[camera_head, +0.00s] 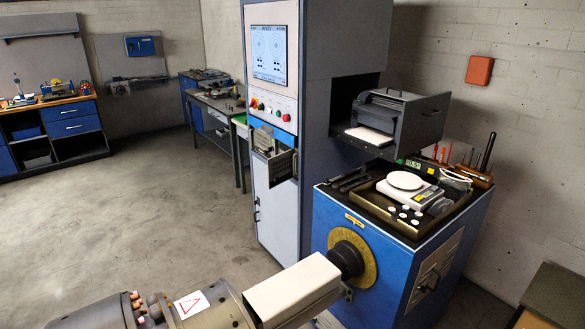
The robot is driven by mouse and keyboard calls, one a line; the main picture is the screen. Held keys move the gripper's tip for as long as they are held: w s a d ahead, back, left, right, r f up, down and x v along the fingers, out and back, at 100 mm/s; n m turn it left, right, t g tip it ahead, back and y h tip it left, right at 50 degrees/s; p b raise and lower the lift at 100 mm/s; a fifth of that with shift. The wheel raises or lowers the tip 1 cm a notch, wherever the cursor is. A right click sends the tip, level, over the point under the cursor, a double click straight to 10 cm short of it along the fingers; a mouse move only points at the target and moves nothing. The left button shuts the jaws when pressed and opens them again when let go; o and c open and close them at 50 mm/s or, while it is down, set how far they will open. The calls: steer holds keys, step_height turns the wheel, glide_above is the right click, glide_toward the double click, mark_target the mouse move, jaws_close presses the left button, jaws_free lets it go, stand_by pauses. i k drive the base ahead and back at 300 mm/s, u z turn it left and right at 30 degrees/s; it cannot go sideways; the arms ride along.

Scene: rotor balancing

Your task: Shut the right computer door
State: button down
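The computer cabinet (273,207) is tall and grey, with a lit screen (268,53) on its front. On its right side, a dark opening has a drawer-like unit pulled out of it, carrying a dark printer (380,115). The end panel (425,119) of this unit stands out clear of the cabinet, with a small handle on it; I take it as the right door, and it is open. A second small compartment (284,163) below the screen is also pulled open. I cannot see my gripper in this view.
A blue machine (325,212) with a yellow dial stands in front right, a tray (400,222) with a white scale (410,187) on top. A large grey cylindrical assembly (225,308) and pale block fill the bottom. Benches stand at the back left. The floor at left is clear.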

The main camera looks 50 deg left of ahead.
mark_target(280, 166)
steer(key=u, duration=0.05)
steer(key=i, duration=1.25)
steer(key=u, duration=1.85)
steer(key=k, duration=0.45)
steer(key=u, duration=0.45)
